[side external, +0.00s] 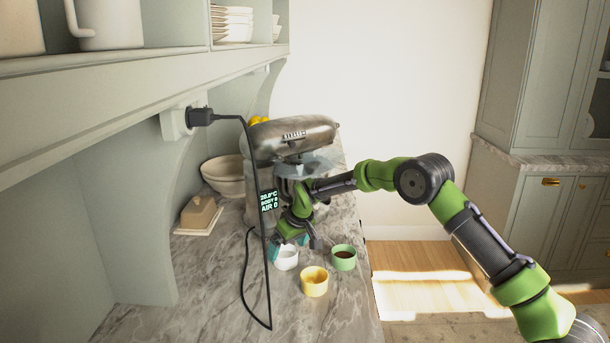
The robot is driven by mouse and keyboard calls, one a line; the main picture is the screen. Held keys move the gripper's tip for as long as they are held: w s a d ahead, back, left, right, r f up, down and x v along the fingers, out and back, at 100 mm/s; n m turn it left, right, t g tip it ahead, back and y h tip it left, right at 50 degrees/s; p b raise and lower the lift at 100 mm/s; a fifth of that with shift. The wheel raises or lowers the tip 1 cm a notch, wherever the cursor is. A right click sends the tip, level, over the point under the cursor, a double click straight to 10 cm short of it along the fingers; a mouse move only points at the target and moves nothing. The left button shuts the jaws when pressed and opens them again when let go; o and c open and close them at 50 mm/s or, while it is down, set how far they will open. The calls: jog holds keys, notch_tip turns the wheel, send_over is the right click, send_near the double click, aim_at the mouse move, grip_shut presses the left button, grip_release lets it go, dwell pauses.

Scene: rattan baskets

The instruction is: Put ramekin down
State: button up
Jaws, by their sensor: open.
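Three small ramekins stand on the marble counter (215,290). The white ramekin (287,260) is directly under my gripper (292,243). The yellow ramekin (314,284) stands in front of it, and the green ramekin (344,260), with dark contents, is to the right. My gripper is open and points down at the white ramekin. A teal patch (272,249) shows at the white ramekin's left; I cannot tell what it belongs to. I cannot tell whether the fingers touch the white ramekin.
A stand mixer (293,137) stands close behind my gripper. A black cord (244,290) runs from the wall plug down onto the counter. A butter dish (199,215) and a pale bowl (224,174) are to the left. The counter's front left is clear.

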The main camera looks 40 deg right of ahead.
jog(key=s+a+r+m+t, duration=0.1)
jog(key=s+a+r, duration=0.1)
jog(key=s+r, duration=0.85)
jog(key=s+a+r+m, duration=0.1)
jog(key=s+a+r, duration=0.1)
jog(key=s+r, duration=0.8)
jog(key=s+a+m+t+y, duration=0.1)
jog(key=s+a+m+y, duration=0.1)
jog(key=s, duration=1.6)
jog(key=shift+a+t, duration=0.25)
jog(key=shift+t, duration=0.05)
jog(key=shift+w, duration=0.1)
